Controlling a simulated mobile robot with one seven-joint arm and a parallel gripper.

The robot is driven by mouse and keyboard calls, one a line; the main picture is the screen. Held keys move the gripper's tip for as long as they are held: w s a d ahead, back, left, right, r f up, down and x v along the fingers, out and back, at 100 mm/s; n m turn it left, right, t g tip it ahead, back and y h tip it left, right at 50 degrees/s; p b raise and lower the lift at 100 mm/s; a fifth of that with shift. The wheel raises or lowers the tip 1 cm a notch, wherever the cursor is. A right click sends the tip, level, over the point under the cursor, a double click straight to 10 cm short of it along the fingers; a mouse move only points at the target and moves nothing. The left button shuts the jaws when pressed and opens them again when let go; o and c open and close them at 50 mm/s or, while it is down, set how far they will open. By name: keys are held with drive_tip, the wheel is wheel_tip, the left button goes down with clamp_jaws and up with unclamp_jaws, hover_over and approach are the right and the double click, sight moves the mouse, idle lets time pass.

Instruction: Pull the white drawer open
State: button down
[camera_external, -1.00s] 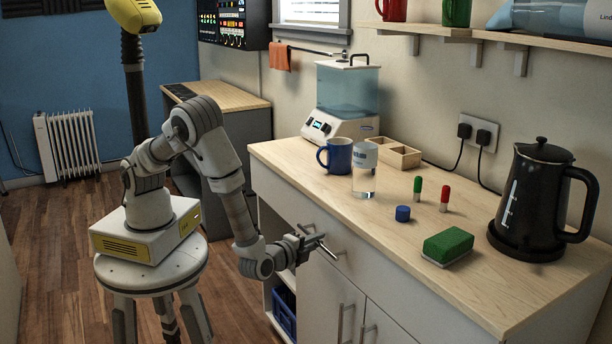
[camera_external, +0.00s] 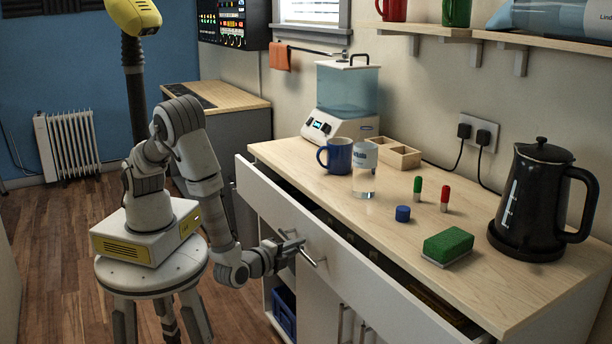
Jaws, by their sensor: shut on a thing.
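The white drawer (camera_external: 376,281) stands part-way out from under the wooden counter top. A dark gap shows behind its front, with a few things inside that are too dim to name. Its metal bar handle (camera_external: 314,257) is on the left part of the front. My gripper (camera_external: 303,249) is shut on the handle, with my arm reaching in from the left. The exact contact of the fingers on the bar is small in this view.
On the counter (camera_external: 330,190) stand a blue mug (camera_external: 338,156), a glass (camera_external: 365,178), a green sponge (camera_external: 448,243) and a black kettle (camera_external: 535,200). Cupboard doors with handles are below the drawer. A blue crate (camera_external: 284,308) sits on the open lower shelf.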

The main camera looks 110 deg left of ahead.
drive_tip(key=s+d, duration=0.9)
drive_tip(key=shift+s+d+b, duration=0.2)
drive_tip(key=shift+b, duration=0.25)
drive_tip(key=c, duration=0.9)
unclamp_jaws()
drive_tip(key=p+v, duration=0.2)
drive_tip(key=v, duration=1.5)
drive_tip(key=shift+d+p, duration=0.2)
drive_tip(key=shift+p, duration=0.2)
